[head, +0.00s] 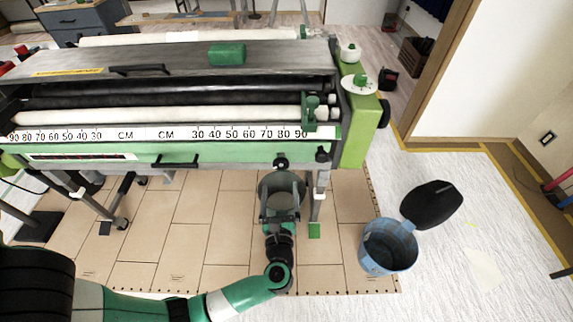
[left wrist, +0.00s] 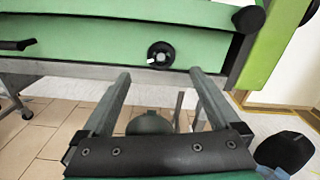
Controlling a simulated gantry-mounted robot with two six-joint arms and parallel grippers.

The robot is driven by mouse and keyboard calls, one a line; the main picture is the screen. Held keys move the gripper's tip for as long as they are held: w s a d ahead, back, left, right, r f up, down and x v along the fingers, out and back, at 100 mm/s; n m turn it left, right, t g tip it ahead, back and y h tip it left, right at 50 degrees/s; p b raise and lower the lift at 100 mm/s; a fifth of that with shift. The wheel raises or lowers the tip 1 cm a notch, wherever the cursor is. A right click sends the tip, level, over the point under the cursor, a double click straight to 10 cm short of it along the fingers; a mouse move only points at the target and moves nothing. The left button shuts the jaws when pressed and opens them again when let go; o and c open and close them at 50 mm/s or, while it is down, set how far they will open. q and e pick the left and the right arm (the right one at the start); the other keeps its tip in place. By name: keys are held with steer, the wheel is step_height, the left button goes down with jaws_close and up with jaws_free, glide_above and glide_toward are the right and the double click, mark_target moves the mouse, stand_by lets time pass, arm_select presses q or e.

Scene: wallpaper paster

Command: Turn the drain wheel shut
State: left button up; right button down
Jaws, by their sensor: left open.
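The drain wheel appears to be the small round black wheel (left wrist: 160,54) with a light mark on its lower left, on the front of the green wallpaper paster (head: 240,151). It also shows in the head view (head: 281,163). My left gripper (head: 281,188) is below and in front of this wheel. In the left wrist view, its two fingers (left wrist: 160,76) are apart and point toward the machine, with the wheel just beyond and between their tips. Nothing is held and I see no contact. My right gripper is not in view.
A blue bucket (head: 405,250) with a black lid tilted open stands on the floor at the right. A black knob (head: 321,154) is right of the wheel, and a black handle (head: 175,162) is to its left. Metal legs stand below the machine.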

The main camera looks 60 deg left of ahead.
mark_target(281, 166)
arm_select(q)
steer(key=b+x, duration=0.2)
steer(key=x, duration=0.8)
steer(key=shift+w+a+b, duration=0.2)
steer(key=shift+a+b, duration=0.1)
steer(key=shift+a, duration=0.1)
steer(key=c, duration=1.4)
steer(key=shift+o, duration=0.2)
